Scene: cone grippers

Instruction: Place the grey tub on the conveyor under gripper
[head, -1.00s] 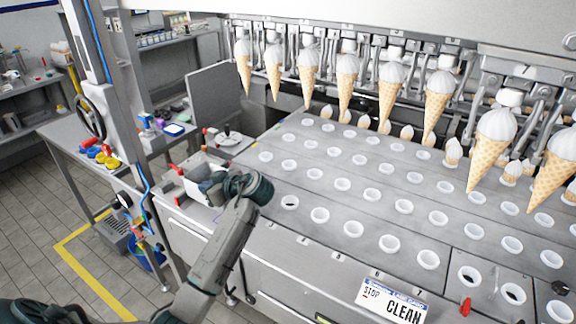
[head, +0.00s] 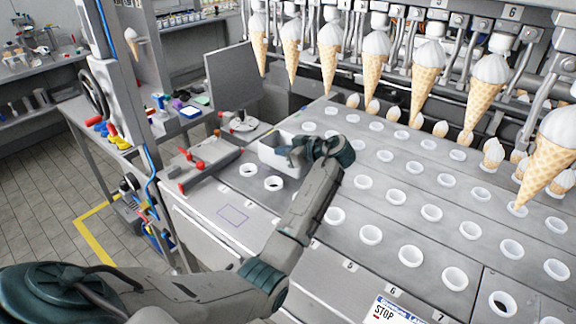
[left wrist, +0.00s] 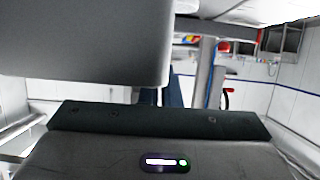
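The grey tub (head: 270,158), pale and open-topped, is at the left end of the conveyor (head: 395,215) of metal plates with white rings. Its far wall faces the hanging cones. My left gripper (head: 297,152) is at the tub's right side and appears shut on its wall; the wrist partly hides the fingers. Whether the tub's base touches the plates cannot be told. In the left wrist view the tub (left wrist: 85,40) fills the upper left, close to the camera. A row of cone grippers holds ice-cream cones (head: 425,78) above the conveyor. My right gripper is out of view.
A metal part with red handles (head: 205,160) stands left of the tub. A grey upright panel (head: 233,82) stands behind it. A vertical post (head: 118,75) and a side table with coloured items (head: 105,128) are further left.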

